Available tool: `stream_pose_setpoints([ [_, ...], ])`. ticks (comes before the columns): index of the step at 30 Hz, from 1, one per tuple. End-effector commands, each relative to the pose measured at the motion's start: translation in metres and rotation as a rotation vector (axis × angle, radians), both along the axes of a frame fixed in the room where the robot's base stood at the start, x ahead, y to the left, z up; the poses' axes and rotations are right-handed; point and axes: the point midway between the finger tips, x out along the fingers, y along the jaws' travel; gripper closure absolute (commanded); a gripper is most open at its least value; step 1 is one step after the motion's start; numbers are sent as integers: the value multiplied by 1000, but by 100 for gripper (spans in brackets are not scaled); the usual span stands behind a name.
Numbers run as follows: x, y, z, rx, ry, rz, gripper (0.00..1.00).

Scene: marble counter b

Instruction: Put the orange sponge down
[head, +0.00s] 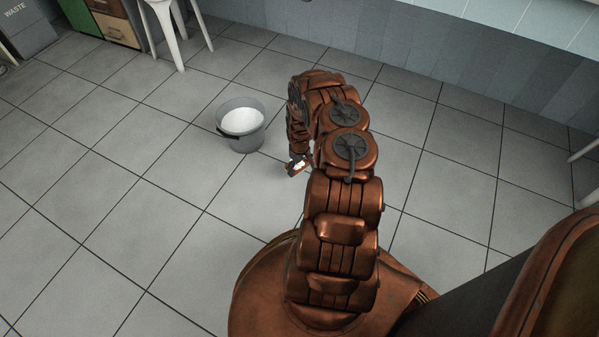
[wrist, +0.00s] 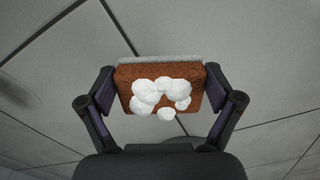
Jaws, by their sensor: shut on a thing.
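The orange sponge (wrist: 127,78) is a brown-orange block with a grey layer along its far edge and several white foam blobs on it. In the wrist view my gripper (wrist: 160,92) is shut on the sponge, with one finger pressed to its left side and one to its right. In the head view my gripper (head: 296,168) hangs low over the floor in front of my arm, and only a small part of the sponge shows there. Tiled floor lies behind the sponge in the wrist view. I cannot tell the exact gap between sponge and floor.
A grey bucket (head: 242,139) with white foam (head: 242,119) stands on the tiled floor (head: 130,210), just left of my arm. A white stool (head: 170,30) stands at the back left, by a waste bin (head: 30,30) and a cabinet (head: 108,22). Floor left of the bucket is clear.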

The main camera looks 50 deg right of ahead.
Motion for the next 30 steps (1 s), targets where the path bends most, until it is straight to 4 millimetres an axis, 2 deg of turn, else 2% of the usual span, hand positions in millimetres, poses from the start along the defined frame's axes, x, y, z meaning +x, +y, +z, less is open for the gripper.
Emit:
stream_pose_setpoints([
  [5, 4, -4, -1, 1, 1, -1, 37],
  [12, 5, -4, -35, 1, 0, -1, 37],
  [25, 5, -4, -38, 0, 0, 0, 37],
  [26, 5, -4, -38, 0, 0, 0, 7],
  [28, 5, -4, -38, 0, 0, 0, 0],
  [30, 5, -4, -38, 0, 0, 0, 0],
])
